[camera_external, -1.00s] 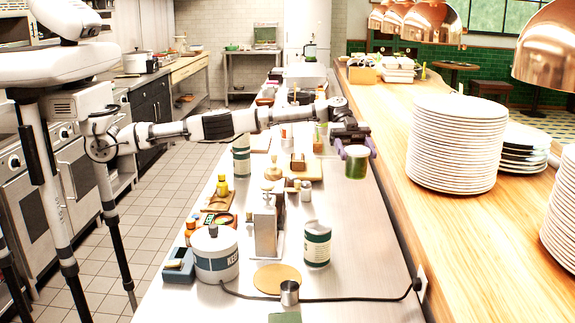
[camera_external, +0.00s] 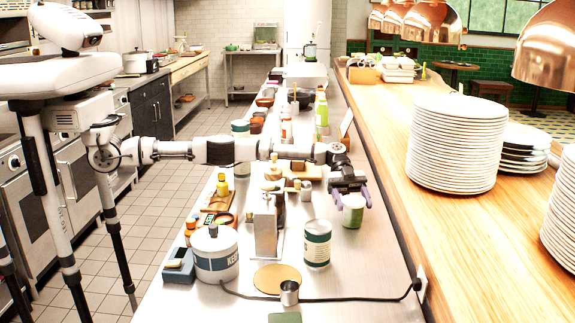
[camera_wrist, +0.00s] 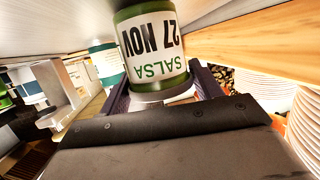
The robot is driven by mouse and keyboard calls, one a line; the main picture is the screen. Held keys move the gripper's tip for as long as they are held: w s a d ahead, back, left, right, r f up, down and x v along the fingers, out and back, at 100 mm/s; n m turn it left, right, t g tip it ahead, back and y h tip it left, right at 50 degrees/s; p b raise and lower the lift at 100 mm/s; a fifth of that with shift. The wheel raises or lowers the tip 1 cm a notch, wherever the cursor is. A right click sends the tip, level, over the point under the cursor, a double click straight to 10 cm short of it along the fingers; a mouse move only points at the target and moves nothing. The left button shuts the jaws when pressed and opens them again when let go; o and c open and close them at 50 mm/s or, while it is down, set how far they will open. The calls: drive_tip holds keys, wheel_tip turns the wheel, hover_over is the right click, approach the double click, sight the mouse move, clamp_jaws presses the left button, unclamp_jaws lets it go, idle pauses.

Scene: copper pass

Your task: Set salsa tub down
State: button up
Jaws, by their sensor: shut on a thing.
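The salsa tub (camera_external: 352,211) is a small green tub with a white label and a pale lid. My gripper (camera_external: 349,199) is shut on it from above, near the right edge of the steel counter (camera_external: 350,270). In the wrist view the tub (camera_wrist: 153,48) shows upside down, its label reading SALSA 27 NOV, between the purple fingers of my gripper (camera_wrist: 162,92). The tub is low over or on the counter; I cannot tell whether its base touches.
A green-and-white can (camera_external: 317,243), a steel dispenser (camera_external: 265,222) and a white crock (camera_external: 214,256) stand to the left. A black cable (camera_external: 350,300) crosses the counter in front. The wooden pass with plate stacks (camera_external: 456,145) is to the right. Counter around the tub looks clear.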

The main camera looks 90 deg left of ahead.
drive_tip(key=shift+f, duration=0.1)
drive_tip(key=o, duration=1.2)
drive_tip(key=shift+o, duration=0.2)
drive_tip(key=b+v, duration=0.1)
drive_tip(key=v, duration=0.6)
drive_tip(key=shift+s+a+r+b, duration=0.1)
drive_tip(key=shift+a+r+b, duration=0.2)
drive_tip(key=shift+b, duration=0.1)
